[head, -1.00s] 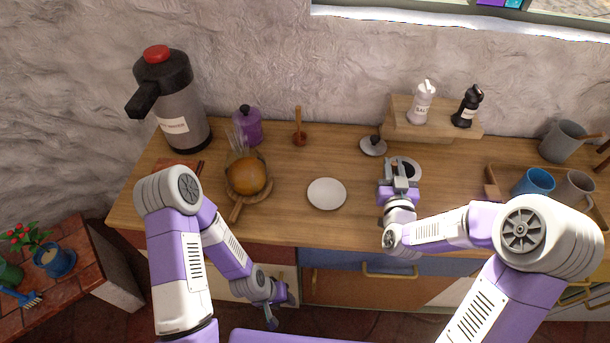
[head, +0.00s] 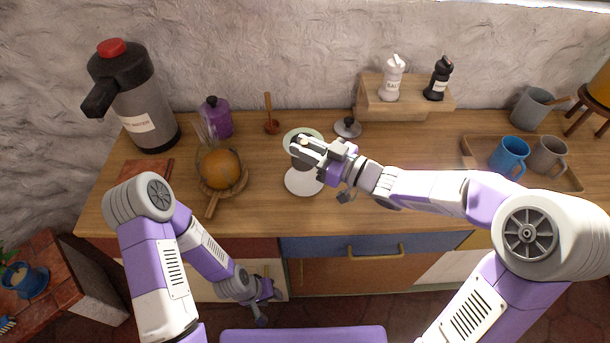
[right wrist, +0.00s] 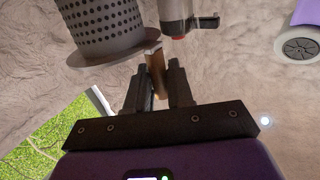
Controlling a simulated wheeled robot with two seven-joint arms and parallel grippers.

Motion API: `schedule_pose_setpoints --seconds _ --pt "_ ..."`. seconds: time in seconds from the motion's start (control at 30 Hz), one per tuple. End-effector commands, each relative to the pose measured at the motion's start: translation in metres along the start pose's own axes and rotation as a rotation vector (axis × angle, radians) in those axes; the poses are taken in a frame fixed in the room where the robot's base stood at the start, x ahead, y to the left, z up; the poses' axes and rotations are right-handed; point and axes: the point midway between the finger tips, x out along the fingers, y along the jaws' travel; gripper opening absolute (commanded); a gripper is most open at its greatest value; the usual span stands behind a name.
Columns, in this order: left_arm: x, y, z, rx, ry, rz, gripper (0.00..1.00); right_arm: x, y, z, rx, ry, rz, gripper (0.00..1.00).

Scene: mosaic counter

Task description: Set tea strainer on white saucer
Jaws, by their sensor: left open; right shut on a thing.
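The white saucer (head: 303,182) lies flat on the wooden counter, its far edge partly covered by my right gripper and its load. My right gripper (head: 312,147) is shut on the tea strainer (head: 290,137), which shows a pale round rim just behind the saucer in the picture. In the right wrist view, the strainer (right wrist: 103,22) is a grey perforated basket with a wide rim, beside the jaws (right wrist: 157,88), which grip a brown handle piece. The strainer appears held up, clear of the counter; its exact height is unclear. My left gripper (head: 262,300) is open and empty, low in front of the drawers.
A small knobbed lid (head: 347,128) lies behind right. Mugs (head: 510,153) stand on a tray at right. Counter right of the saucer is clear.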

Motion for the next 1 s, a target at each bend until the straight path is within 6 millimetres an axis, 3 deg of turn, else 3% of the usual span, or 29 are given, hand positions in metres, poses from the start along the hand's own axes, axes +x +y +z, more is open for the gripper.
schedule_pose_setpoints --seconds 0.03,0.1,0.33,0.53,0.97,1.0 --pt "0.007 -0.003 0.0 0.0 0.0 0.0 0.43 0.0 0.0 0.015 0.005 -0.001 0.001 0.0" --pt "0.011 -0.004 -0.001 0.0 0.0 0.0 0.43 0.0 0.001 0.026 0.003 0.0 0.001 0.0" --pt "0.017 -0.006 -0.001 0.0 0.0 0.0 0.43 0.0 0.001 0.043 0.0 0.002 0.002 0.0" --pt "0.027 -0.01 -0.001 0.0 0.0 0.0 0.43 0.0 0.001 0.072 0.002 0.001 0.003 0.0" --pt "0.031 -0.012 -0.001 0.0 0.0 0.0 0.43 0.0 0.001 0.078 -0.001 0.002 0.003 0.0" --pt "0.031 -0.011 -0.001 0.0 0.0 0.0 0.43 0.0 0.001 0.078 -0.001 0.001 0.003 0.26"
